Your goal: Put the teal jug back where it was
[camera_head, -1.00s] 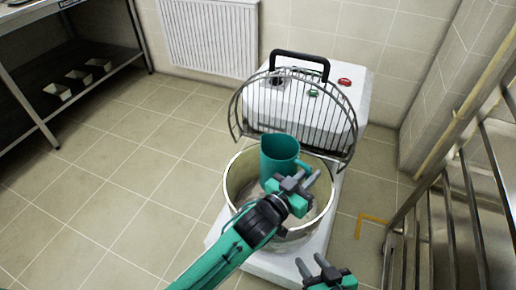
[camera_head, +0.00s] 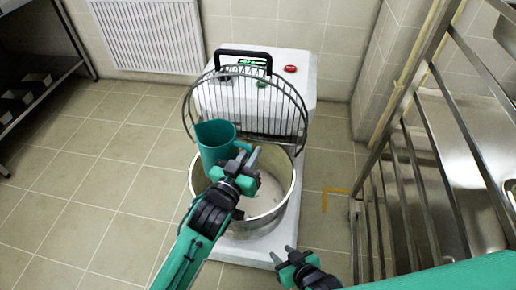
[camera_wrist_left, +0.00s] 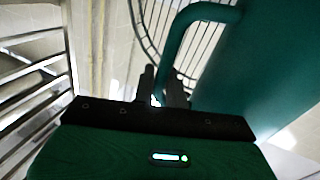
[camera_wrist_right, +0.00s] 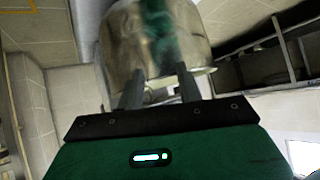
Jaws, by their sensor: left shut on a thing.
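The teal jug (camera_head: 213,147) is upright over the back left of the steel bowl (camera_head: 291,190), in front of the raised wire guard. My left gripper (camera_head: 249,162) is shut on its handle; the handle (camera_wrist_left: 172,50) runs between the fingers in the left wrist view, with the jug's wall (camera_wrist_left: 265,65) to the right. The jug's lower part is partly hidden by my gripper and the bowl's rim. My right gripper (camera_head: 281,257) is open and empty, low in front of the bowl. The bowl's shiny side (camera_wrist_right: 150,45) shows beyond its fingers in the right wrist view.
The white mixer (camera_head: 255,103) stands behind the bowl, its wire guard (camera_head: 290,110) raised. A metal rack (camera_head: 400,190) stands close on the right. A dark shelf table (camera_head: 40,65) is at the far left. The tiled floor (camera_head: 90,190) on the left is clear.

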